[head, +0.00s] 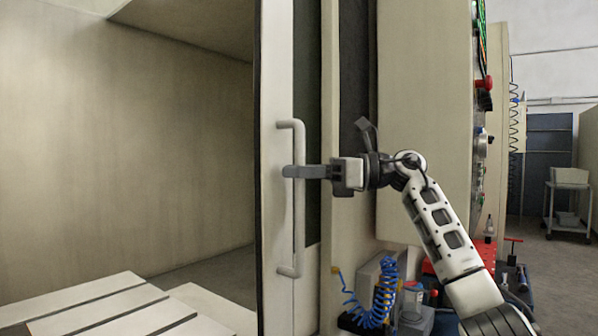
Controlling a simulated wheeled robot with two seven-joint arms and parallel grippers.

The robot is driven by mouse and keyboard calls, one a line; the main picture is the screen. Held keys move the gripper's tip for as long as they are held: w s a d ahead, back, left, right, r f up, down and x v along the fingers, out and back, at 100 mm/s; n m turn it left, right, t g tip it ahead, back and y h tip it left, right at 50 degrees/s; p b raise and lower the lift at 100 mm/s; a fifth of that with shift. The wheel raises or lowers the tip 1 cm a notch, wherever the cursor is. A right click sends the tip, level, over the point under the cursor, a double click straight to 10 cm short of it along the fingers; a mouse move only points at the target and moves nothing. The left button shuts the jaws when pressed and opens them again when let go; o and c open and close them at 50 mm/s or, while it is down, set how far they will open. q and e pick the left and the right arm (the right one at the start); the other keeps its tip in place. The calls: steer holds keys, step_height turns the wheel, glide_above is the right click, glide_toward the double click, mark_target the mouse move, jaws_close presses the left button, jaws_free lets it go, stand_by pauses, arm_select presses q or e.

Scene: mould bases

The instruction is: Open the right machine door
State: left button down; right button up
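The right machine door (277,100) is a pale upright panel with a dark window strip, its narrow left edge bordering the open machine interior. A light vertical bar handle (299,225) is fixed to it. My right gripper (293,171) reaches in from the right at the middle of the handle. A dark finger crosses in front of the bar; the other finger is hidden, so whether they are shut on the bar does not show clearly. My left gripper is not in view.
Left of the door the interior is exposed, with a slotted pale table (95,300) at the bottom. Right of the door stand a control panel with a red button (484,83), a coiled blue hose (385,290) and a far cart (568,200). Open floor lies behind at right.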

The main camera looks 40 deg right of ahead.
arm_select(q)
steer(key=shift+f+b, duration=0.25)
steer(key=shift+b, duration=0.6)
arm_select(e)
steer(key=v, duration=1.6)
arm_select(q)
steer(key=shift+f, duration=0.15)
